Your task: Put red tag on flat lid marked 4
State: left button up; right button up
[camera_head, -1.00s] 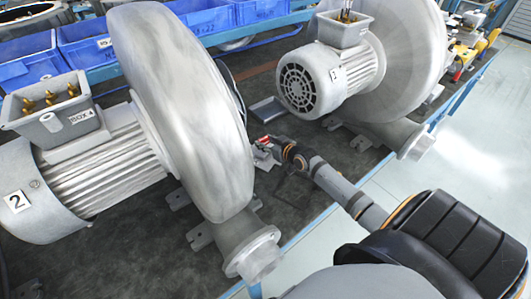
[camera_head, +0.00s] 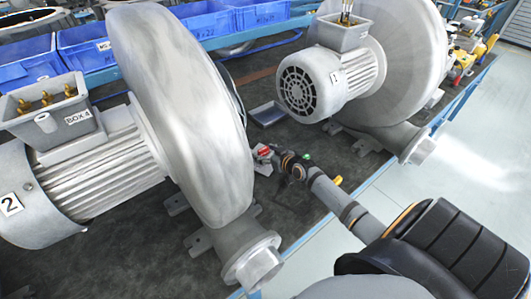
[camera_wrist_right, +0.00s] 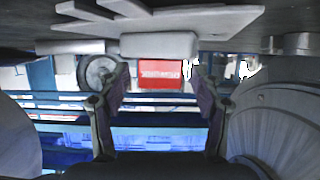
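The red tag (camera_head: 263,151) is small in the head view, low over the bench between the two blowers. The right wrist view shows it as a red plate with pale lettering (camera_wrist_right: 160,73). My right gripper (camera_head: 268,158) is at the tag; in the wrist view its two fingers (camera_wrist_right: 160,78) stand apart on either side of it, with a visible gap at each edge. A grey block (camera_wrist_right: 158,44) borders the tag there; I cannot tell whether they are joined. I cannot make out a flat lid marked 4. My left gripper is out of view.
An open terminal box labelled BOX 4 (camera_head: 45,125) tops the motor marked 2 at left. The blower with motor 1 (camera_head: 325,80) stands behind. Small green (camera_head: 306,156) and yellow (camera_head: 338,181) items show beside my arm. Blue bins (camera_head: 205,18) line the back.

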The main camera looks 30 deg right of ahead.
jog(key=shift+r+p, duration=0.3)
jog(key=a+p+v, duration=0.1)
jog(key=p+v, duration=0.6)
jog(key=v, duration=0.5)
jog(key=shift+d+f+p, duration=0.15)
jog(key=shift+d+p, duration=0.15)
jog(key=shift+d, duration=0.1)
jog(key=shift+s+f, duration=0.1)
